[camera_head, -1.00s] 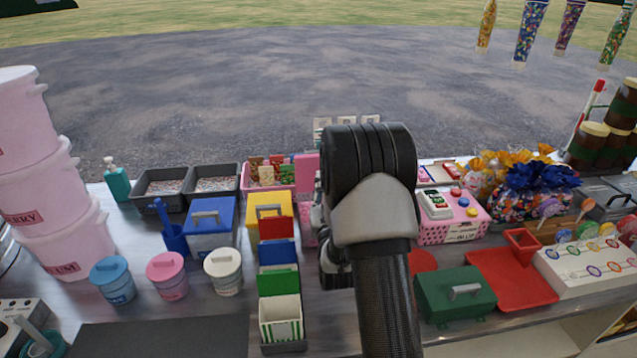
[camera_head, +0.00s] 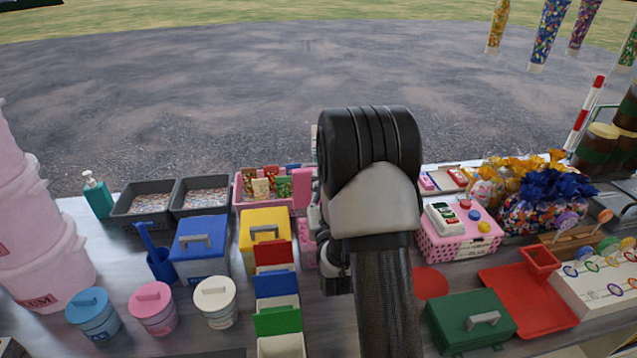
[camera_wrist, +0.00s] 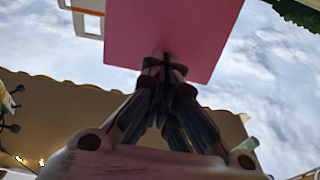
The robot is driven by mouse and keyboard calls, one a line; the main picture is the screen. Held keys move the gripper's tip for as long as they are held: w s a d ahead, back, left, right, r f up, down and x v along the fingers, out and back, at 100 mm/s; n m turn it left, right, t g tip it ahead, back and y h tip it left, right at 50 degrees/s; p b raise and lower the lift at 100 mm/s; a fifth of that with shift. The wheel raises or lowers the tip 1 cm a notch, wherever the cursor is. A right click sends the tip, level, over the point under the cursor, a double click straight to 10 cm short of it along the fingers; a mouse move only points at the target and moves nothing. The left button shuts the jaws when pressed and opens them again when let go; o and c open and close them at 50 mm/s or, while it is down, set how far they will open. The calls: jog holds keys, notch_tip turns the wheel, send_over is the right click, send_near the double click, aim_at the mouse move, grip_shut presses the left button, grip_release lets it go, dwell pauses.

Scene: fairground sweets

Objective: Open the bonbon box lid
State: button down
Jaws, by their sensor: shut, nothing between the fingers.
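A pink panel (camera_head: 302,188), which looks like the raised lid of the bonbon box, stands upright left of my arm in the head view. Below it shows a strip of a pink box (camera_head: 307,243); my arm hides the rest. In the wrist view the pink panel (camera_wrist: 185,30) fills the top middle. My gripper (camera_wrist: 164,66) is shut and empty, its fingertips overlapping the panel's lower edge; I cannot tell whether they touch. In the head view my arm hides the fingertips.
A yellow box (camera_head: 265,228) and a blue box (camera_head: 200,245) stand to the left, with a pink tray of packets (camera_head: 245,195) behind. A pink dotted box with a card reader (camera_head: 450,243) and a green box (camera_head: 465,318) stand right of my arm.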

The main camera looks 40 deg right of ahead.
jog(key=w+g+p, duration=0.1)
jog(key=w+d+g+y+p, duration=0.1)
jog(key=p, duration=0.1)
jog(key=w+g+p, duration=0.1)
jog(key=p, duration=0.1)
jog(key=shift+d+r, duration=0.25)
jog(key=shift+r, duration=0.15)
jog(key=shift+w, duration=0.15)
jog(key=shift+r, duration=0.1)
